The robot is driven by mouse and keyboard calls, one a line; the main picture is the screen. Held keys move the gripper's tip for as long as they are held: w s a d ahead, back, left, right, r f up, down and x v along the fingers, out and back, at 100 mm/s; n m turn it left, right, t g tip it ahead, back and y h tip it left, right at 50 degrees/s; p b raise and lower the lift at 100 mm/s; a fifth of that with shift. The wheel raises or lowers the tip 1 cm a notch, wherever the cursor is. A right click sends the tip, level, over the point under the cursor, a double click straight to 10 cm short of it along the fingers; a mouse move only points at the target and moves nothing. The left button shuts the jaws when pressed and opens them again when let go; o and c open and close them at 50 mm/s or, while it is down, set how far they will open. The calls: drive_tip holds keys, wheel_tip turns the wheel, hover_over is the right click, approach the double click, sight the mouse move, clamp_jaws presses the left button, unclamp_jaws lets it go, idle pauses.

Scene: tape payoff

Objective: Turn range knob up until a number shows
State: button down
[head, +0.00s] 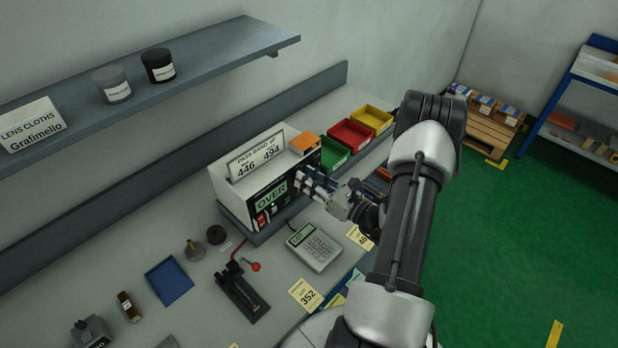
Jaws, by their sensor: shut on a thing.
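The white bench meter (226,192) stands on the bench with its dark front panel facing right and down in the picture. Its green display (271,198) reads OVER. My gripper (304,182) is at the right part of this panel, shut on the range knob. The fingers hide the knob, so its pointer and setting cannot be read. Small red and white controls show below the display. A card on top of the meter (257,156) reads PASS BAND, 446 and 494.
A keypad unit (318,255) sits just in front of the meter, below my gripper. Green (336,157), red and yellow bins stand behind it. A red-handled fixture (240,292) and a blue tray (168,281) lie to the left. A shelf (200,72) overhangs the bench.

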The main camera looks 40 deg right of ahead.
drive_tip(key=m+p, duration=0.1)
drive_tip(key=m, duration=0.6)
drive_tip(key=shift+f+h+p, duration=0.1)
drive_tip(key=shift+h+p, duration=0.2)
drive_tip(key=shift+p, duration=0.1)
idle(0.3)
drive_tip(key=c, duration=1.3)
unclamp_jaws()
drive_tip(key=shift+s, duration=0.1)
drive_tip(key=shift+t, duration=0.3)
drive_tip(key=s, duration=0.4)
drive_tip(key=s+d, duration=0.1)
drive_tip(key=s, duration=0.2)
drive_tip(key=s+f, duration=0.1)
drive_tip(key=s, duration=0.3)
drive_tip(key=shift+s+d, duration=0.2)
drive_tip(key=shift+s, duration=0.15)
drive_tip(key=shift+w, duration=0.1)
